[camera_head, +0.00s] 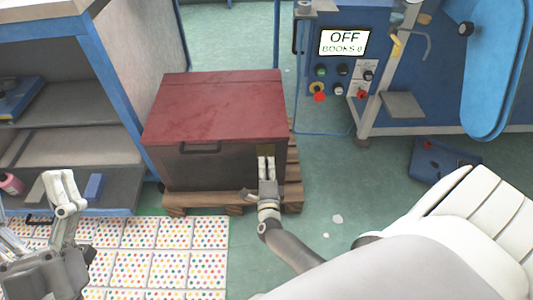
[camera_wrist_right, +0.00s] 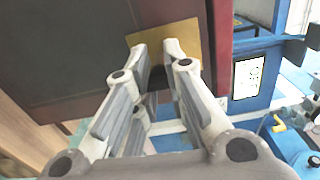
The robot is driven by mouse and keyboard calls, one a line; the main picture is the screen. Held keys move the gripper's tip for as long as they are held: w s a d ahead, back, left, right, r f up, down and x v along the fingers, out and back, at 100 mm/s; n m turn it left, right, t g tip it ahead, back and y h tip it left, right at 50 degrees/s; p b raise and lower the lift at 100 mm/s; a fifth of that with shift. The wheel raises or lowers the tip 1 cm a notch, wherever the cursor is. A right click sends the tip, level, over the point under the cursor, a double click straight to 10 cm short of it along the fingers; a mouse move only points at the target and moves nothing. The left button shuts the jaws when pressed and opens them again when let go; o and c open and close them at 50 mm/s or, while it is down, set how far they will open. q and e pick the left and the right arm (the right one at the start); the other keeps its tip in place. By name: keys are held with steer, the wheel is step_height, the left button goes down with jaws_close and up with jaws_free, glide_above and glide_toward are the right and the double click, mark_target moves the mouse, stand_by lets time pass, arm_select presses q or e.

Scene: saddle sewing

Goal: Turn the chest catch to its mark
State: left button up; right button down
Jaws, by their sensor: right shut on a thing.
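The chest (camera_head: 215,110) has a dark red lid and a dark grey body, and its lid is down. A brass-coloured plate (camera_wrist_right: 180,38) is on the chest's front at the right; it also shows in the head view (camera_head: 264,150). My right gripper (camera_head: 266,164) is at this plate. In the right wrist view its fingers (camera_wrist_right: 157,62) are closed on a small dark catch (camera_wrist_right: 158,78) in front of the plate. The catch is mostly hidden by the fingers, and I cannot make out a mark. My left gripper (camera_head: 60,180) is at the lower left, away from the chest.
The chest stands on a wooden pallet (camera_head: 185,209). A blue-framed shelf (camera_head: 130,95) is close on its left. A blue machine with a sign (camera_head: 344,42) reading OFF, BOOKS 0 stands at the right. A dotted mat (camera_head: 155,265) lies in front.

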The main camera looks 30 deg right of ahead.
arm_select(q)
steer(key=shift+w+f+g, duration=0.35)
steer(key=shift+f+g, duration=0.05)
steer(key=shift+f, duration=0.05)
arm_select(e)
steer(key=shift+n, duration=0.4)
steer(key=c, duration=0.8)
jaws_free()
arm_select(q)
steer(key=shift+d, duration=0.1)
arm_select(e)
steer(key=v, duration=1.2)
